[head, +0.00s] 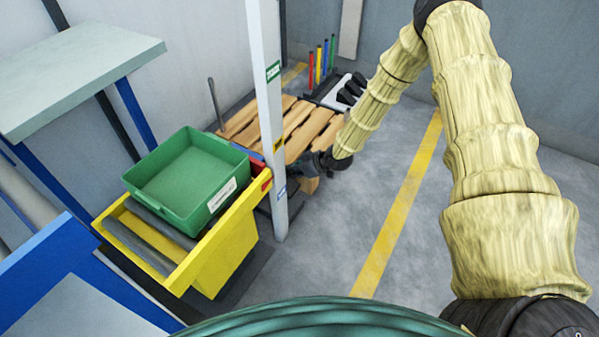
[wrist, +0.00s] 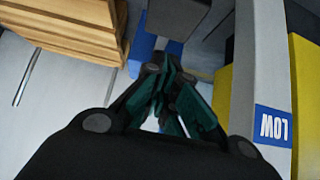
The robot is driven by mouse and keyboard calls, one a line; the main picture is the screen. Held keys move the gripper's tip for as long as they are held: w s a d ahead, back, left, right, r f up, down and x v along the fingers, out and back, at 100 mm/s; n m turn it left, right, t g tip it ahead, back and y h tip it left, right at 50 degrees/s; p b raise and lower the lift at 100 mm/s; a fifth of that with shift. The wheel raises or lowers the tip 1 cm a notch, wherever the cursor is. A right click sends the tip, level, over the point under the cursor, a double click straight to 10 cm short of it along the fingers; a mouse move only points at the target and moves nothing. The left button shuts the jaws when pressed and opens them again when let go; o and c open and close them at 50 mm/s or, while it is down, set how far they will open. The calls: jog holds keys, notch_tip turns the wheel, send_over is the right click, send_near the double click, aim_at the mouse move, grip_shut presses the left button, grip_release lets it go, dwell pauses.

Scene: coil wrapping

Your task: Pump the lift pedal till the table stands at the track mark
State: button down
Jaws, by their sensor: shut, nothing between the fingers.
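The yellow lift table (head: 225,252) stands low beside a pale upright post (head: 266,110). The post carries a green label (head: 272,71), a yellow label (head: 278,144) and a blue label (head: 281,192), which reads LOW in the wrist view (wrist: 272,125). A red tab (head: 266,184) at the table's corner is near the blue label. My gripper (wrist: 168,88) is shut and empty, low behind the post. A dark grey block (wrist: 180,17) and a blue piece (wrist: 146,55) are just beyond its fingers; they may be the pedal, but I cannot tell whether they touch.
A green bin (head: 185,175) rests on the table's rollers. A wooden pallet (head: 290,125) and several coloured rods (head: 322,60) are behind the post. A grey-topped bench (head: 75,75) stands at the left. Floor around the yellow line (head: 400,215) is clear.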

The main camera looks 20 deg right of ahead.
aim_at(288, 186)
jog(key=b+x, duration=0.1)
jog(key=x, duration=0.3)
jog(key=shift+w+a+f, duration=0.1)
jog(key=shift+w+f, duration=0.05)
jog(key=shift+f, duration=0.2)
notch_tip(288, 186, down, 2)
jog(key=shift+f+b, duration=0.1)
jog(key=shift+b, duration=0.6)
jog(key=shift+f, duration=0.7)
jog(key=shift+f+b, duration=0.1)
jog(key=shift+b, duration=0.25)
